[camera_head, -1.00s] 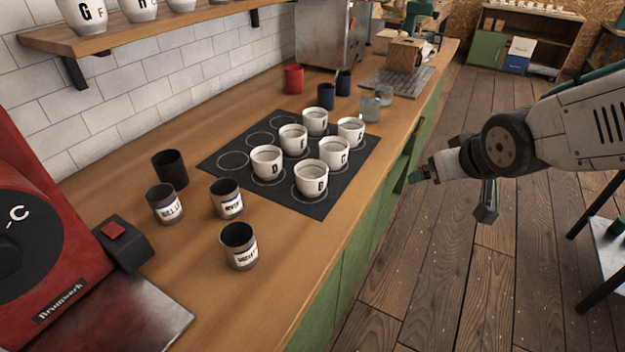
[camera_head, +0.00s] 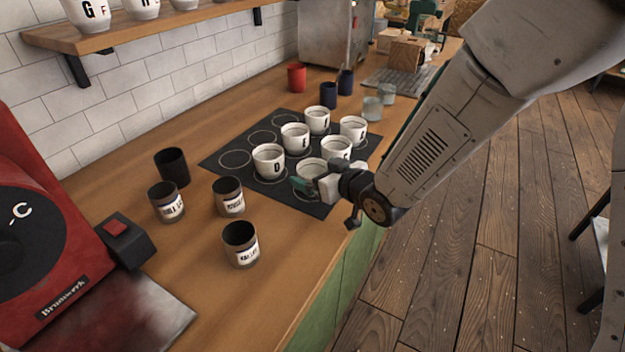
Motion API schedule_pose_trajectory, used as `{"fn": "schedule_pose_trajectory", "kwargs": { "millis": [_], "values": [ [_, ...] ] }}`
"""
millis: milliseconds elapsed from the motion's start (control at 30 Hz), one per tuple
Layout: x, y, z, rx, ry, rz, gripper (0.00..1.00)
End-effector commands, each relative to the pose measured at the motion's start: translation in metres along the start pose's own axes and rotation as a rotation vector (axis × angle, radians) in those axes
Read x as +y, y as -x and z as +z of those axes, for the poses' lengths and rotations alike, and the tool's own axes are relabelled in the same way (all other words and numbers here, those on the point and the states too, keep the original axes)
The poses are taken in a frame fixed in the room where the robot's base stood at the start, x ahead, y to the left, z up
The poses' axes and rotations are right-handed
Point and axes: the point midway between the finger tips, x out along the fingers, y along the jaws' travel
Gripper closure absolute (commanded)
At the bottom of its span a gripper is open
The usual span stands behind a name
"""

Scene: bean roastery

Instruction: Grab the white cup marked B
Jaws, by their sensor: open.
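Several white cups stand on a dark mat with printed circles (camera_head: 222,160) on the wooden counter. The front cup (camera_head: 311,168) showed a letter that looks like B a second ago. Now my gripper hides its lettered side and only its upper part shows. My gripper (camera_head: 304,187) is open, right at the near side of this cup and low over the mat's front edge. I cannot tell whether the fingers touch the cup or are around it. The cup stands upright on the mat.
Close by are white cups D (camera_head: 267,160), E (camera_head: 295,138) and C (camera_head: 337,147), the last partly behind my gripper. Dark labelled tins (camera_head: 240,243) stand to the front left. A red roaster (camera_head: 35,225) is at far left. The mat's left circles are empty.

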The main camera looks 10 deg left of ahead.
Motion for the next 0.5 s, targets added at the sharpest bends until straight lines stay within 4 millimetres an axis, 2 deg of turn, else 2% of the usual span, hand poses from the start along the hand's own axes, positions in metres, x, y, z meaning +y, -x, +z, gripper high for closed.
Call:
{"fn": "schedule_pose_trajectory", "kwargs": {
  "millis": [33, 167, 433, 500],
  "values": [
    [0.000, -0.009, 0.001, -0.001, 0.000, -0.001, 0.04],
    [0.000, -0.022, 0.001, -0.001, 0.000, -0.001, 0.04],
    [0.000, -0.024, 0.000, -0.001, 0.000, 0.000, 0.04],
    [0.000, -0.024, 0.000, -0.001, 0.000, 0.000, 0.23]
  ]
}}
